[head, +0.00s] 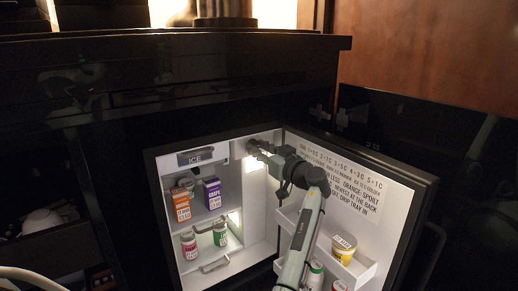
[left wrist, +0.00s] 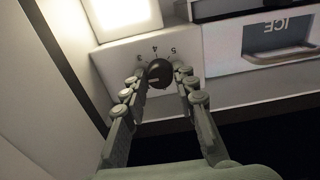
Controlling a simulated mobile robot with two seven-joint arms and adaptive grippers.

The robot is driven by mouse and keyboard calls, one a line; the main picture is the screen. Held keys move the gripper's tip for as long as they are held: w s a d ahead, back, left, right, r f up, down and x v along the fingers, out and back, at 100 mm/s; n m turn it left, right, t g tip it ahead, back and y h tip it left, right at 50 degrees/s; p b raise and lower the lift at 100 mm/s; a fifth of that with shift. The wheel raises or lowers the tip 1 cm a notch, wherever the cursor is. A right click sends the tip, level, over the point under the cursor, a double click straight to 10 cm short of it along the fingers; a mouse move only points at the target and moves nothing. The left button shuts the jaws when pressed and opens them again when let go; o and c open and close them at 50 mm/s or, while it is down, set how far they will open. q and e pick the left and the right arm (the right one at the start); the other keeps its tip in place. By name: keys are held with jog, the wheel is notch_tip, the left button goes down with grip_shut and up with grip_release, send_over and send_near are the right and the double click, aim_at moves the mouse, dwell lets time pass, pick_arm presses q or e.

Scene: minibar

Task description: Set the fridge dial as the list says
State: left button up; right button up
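The fridge dial (left wrist: 160,73) is a dark round knob on a white housing below a lit lamp, in the left wrist view. The numbers 3, 4 and 5 are readable beside it, upside down; its pointer setting is not clear. My left gripper (left wrist: 161,76) has its fingertips on either side of the dial, apart, with narrow gaps seeming to show. In the head view my left gripper (head: 256,147) reaches the fridge's upper right inside corner and hides the dial. The list (head: 340,175) is printed on the open door; its top line reads like "1=9C 2=7C 3=5C 4=3C 5=1C". My right gripper is not in view.
The ICE compartment (head: 196,158) is at the top left inside. An orange carton (head: 181,205) and a purple carton (head: 212,193) stand on the shelf, with bottles below. The open door (head: 405,215) is on the right; its rack holds a yellow tub (head: 343,247) and bottles.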

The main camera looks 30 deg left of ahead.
pick_arm(q)
grip_shut()
